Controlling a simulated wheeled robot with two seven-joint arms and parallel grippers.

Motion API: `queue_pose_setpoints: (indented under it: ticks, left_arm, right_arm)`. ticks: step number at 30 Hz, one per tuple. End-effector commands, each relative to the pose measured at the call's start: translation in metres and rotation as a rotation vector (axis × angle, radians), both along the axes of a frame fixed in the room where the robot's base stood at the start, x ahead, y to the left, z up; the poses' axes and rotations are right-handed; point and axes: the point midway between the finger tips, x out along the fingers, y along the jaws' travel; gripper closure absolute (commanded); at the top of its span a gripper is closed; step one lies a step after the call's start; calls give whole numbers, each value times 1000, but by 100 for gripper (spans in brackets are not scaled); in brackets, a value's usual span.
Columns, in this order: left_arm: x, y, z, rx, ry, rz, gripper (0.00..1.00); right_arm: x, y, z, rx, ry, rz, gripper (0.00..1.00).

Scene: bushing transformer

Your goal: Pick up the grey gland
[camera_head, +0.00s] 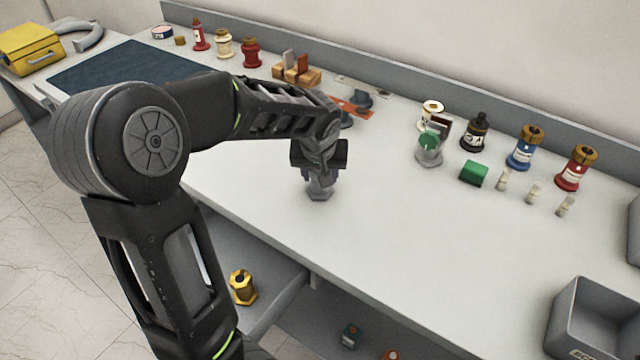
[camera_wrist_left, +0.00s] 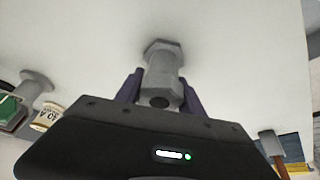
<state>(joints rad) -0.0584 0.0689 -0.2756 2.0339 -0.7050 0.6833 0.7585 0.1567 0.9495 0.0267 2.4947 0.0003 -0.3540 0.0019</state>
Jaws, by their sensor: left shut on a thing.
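The grey gland (camera_head: 320,192) is on or just above the white worktop, below my left gripper (camera_head: 320,178). In the left wrist view the grey gland (camera_wrist_left: 163,75) shows a hexagonal flange and a narrower body with a dark hole at its near end. The fingers of my left gripper (camera_wrist_left: 160,92) are shut on the two sides of its body. In the head view the gripper hides the gland's upper part. I cannot tell if its flange touches the worktop. My right gripper is not in view.
Several bottles and bushings, including a blue one (camera_head: 521,155) and a red one (camera_head: 574,170), stand at the back right. A green block (camera_head: 474,173) lies in front of them. A grey bin (camera_head: 590,325) is at the lower right. The worktop's middle (camera_head: 400,230) is clear.

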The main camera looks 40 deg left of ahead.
Motion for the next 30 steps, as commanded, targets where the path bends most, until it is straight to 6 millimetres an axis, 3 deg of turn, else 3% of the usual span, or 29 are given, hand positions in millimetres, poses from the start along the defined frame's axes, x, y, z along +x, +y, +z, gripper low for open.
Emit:
queue_pose_setpoints:
  ticks: [12, 22, 30]
  left_arm:
    - [0, 0, 0, 0, 0, 0, 100]
    - [1, 0, 6, 1, -3, 0, 100]
    - [1, 0, 48, 1, -8, 1, 100]
  right_arm:
    - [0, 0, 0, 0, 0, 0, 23]
    - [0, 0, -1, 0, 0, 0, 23]
    - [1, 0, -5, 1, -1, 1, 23]
